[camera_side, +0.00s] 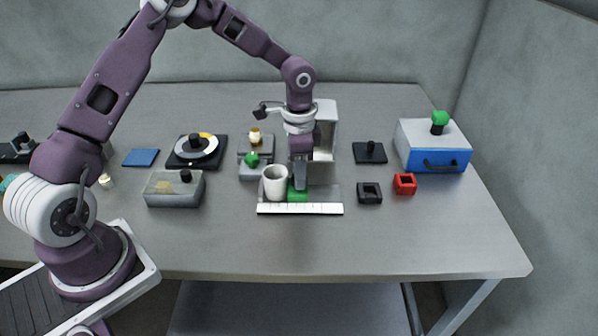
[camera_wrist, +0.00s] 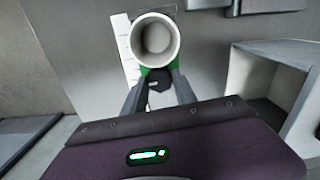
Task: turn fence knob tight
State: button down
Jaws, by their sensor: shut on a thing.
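A green block, seemingly the fence (camera_side: 297,196), sits behind the white ruled strip (camera_side: 300,209). It also shows as green edges beside the white reel in the wrist view (camera_wrist: 146,70). My gripper (camera_side: 299,185) points down over the green block. In the wrist view, my gripper (camera_wrist: 159,80) has its two fingers around a small dark knob (camera_wrist: 158,84), shut on it. In the side view the fingers hide the knob. The white hollow reel (camera_side: 275,183) stands upright just left of my gripper, close to it. How tight the knob is cannot be told.
A white open-fronted housing (camera_side: 326,128) stands behind my gripper. A grey block with a green knob (camera_side: 252,159) is behind the reel. To the right are black (camera_side: 369,194) and red (camera_side: 405,184) square holders and a blue-fronted box (camera_side: 436,158). The front table is clear.

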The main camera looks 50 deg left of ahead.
jog(key=shift+m, duration=0.7)
jog(key=c, duration=1)
grip_release()
jog(key=shift+r, duration=0.15)
notch_tip(320, 180, up, 7)
jog(key=shift+f, duration=0.15)
